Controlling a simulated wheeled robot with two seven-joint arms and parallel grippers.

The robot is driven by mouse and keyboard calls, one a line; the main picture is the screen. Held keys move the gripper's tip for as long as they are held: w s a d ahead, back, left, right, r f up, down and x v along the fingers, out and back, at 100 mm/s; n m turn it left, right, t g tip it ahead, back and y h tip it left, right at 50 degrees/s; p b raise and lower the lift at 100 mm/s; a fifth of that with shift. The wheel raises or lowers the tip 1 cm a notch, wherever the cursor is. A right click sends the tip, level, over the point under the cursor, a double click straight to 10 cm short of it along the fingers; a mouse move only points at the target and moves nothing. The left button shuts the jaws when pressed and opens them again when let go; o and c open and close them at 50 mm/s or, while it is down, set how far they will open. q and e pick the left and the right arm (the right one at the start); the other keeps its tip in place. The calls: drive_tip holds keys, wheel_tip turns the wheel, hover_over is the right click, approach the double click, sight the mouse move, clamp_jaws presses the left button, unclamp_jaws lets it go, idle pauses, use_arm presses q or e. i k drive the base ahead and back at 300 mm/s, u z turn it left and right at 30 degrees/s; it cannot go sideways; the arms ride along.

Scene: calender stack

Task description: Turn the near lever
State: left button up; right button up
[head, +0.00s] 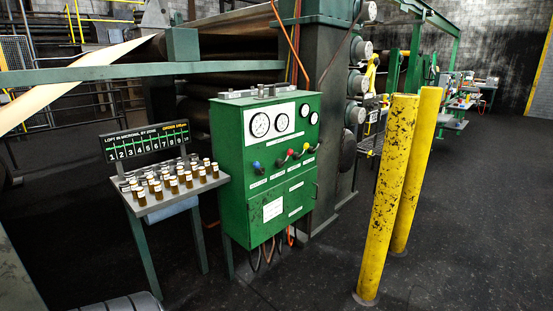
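The green control cabinet (232,195) stands left of centre in the head view, with its front angled to the right. Its front carries a row of small levers with coloured knobs. The blue-knobbed lever (258,167) is at the left of the row and looks closest to me. Neither of my grippers shows in this view, and nothing touches the levers.
A sloped stand (160,207) with several small amber bottles is left of the cabinet. Two yellow posts (384,205) (416,165) stand at the right. Large rollers (235,90) and a green rail lie behind. The dark floor in front of the cabinet is clear.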

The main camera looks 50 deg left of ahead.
sight(256, 164)
drive_tip(key=u, duration=0.6)
drive_tip(key=i, duration=1.95)
drive_tip(key=u, duration=0.7)
